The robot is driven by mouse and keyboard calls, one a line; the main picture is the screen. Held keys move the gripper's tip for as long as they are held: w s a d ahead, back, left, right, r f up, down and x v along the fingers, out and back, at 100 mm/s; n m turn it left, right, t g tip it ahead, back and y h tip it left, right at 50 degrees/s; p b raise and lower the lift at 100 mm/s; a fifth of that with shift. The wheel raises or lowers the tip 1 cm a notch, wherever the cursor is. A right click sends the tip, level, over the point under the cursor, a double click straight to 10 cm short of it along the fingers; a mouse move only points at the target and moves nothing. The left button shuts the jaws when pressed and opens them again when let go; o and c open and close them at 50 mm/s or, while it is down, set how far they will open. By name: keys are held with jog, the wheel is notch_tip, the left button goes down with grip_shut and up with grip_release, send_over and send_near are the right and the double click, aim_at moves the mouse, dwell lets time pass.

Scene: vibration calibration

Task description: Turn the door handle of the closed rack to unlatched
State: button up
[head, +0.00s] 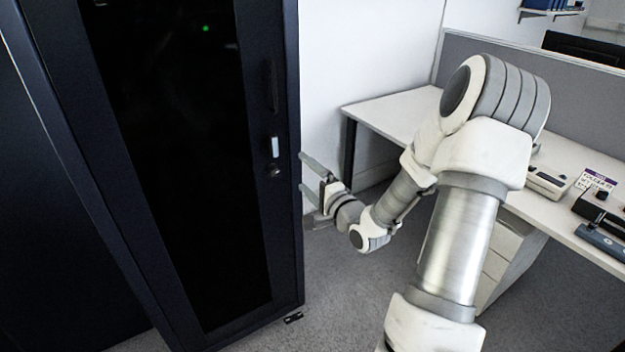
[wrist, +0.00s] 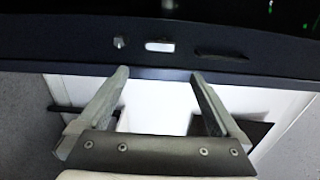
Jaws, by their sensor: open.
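The closed rack (head: 180,170) is a tall black cabinet with a dark glass door at the left of the head view. On the door's right-hand frame is the handle set: a long dark grip (head: 271,85), a small pale piece (head: 275,147) below it and a round knob (head: 274,170) under that. In the wrist view the knob (wrist: 119,43), pale piece (wrist: 160,46) and dark grip (wrist: 222,54) lie in a row beyond the fingertips. My gripper (head: 302,171) is open and empty, just right of the rack's edge. Its fingers (wrist: 160,75) appear apart from the handle set.
A white desk (head: 400,110) with a grey partition stands at the right, with several instruments (head: 590,215) on it. Drawers (head: 505,255) stand under it. Grey carpet (head: 345,290) lies clear between rack and desk. A small dark object (head: 293,318) lies by the rack's base.

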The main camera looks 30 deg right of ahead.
jog(key=shift+s, duration=1.25)
